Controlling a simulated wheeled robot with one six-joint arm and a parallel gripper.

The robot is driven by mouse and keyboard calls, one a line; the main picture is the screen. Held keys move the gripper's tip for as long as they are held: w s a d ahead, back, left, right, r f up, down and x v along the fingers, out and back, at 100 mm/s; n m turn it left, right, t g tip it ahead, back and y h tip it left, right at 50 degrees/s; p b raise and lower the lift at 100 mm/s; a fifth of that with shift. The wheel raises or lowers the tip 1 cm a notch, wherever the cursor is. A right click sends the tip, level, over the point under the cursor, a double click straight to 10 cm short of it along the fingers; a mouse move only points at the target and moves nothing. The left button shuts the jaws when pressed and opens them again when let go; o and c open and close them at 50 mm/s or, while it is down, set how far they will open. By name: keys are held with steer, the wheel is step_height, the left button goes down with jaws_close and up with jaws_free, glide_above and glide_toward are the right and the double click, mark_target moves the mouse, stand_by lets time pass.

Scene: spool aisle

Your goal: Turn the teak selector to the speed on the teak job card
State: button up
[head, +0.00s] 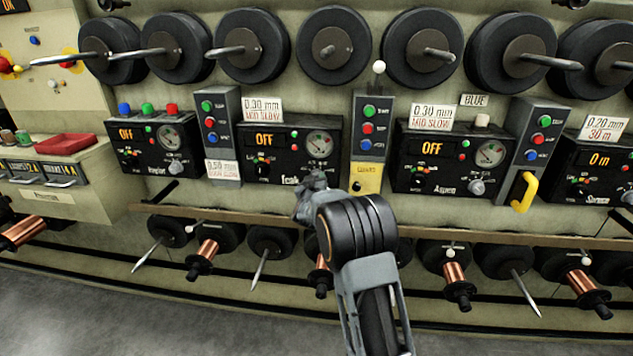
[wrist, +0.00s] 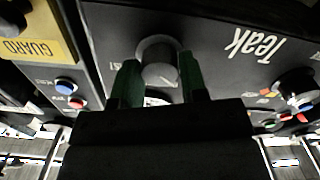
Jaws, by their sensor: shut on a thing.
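The Teak panel (head: 286,143) is a black box in the middle of the head view, and its display (head: 264,140) reads OFF. A white card (head: 263,109) above it seems to read 0.30 mm, MID SLOW. My gripper (head: 314,180) is at the panel's lower right. In the wrist view, which shows the panel upside down, the green fingers of my gripper (wrist: 158,82) are shut on a round grey knob (wrist: 158,50) beside the Teak label (wrist: 254,45). The fingers hide part of the knob, so its pointer setting cannot be read. A black knob (wrist: 295,83) sits apart, near coloured marks.
A button column with a yellow GUARD plate (head: 366,178) stands just right of the Teak panel. The similar Aspen panel (head: 450,160) is further right. Another card (head: 222,168) hangs left of Teak. A ledge (head: 230,213) and copper spools (head: 208,250) lie below.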

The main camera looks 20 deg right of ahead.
steer(key=c, duration=0.3)
steer(key=shift+c, duration=0.2)
steer(key=shift+f+m+b, duration=0.1)
steer(key=shift+m+b, duration=0.2)
steer(key=shift+d+m+b, duration=0.1)
steer(key=shift+m+b, duration=4.75)
steer(key=shift+m, duration=1.65)
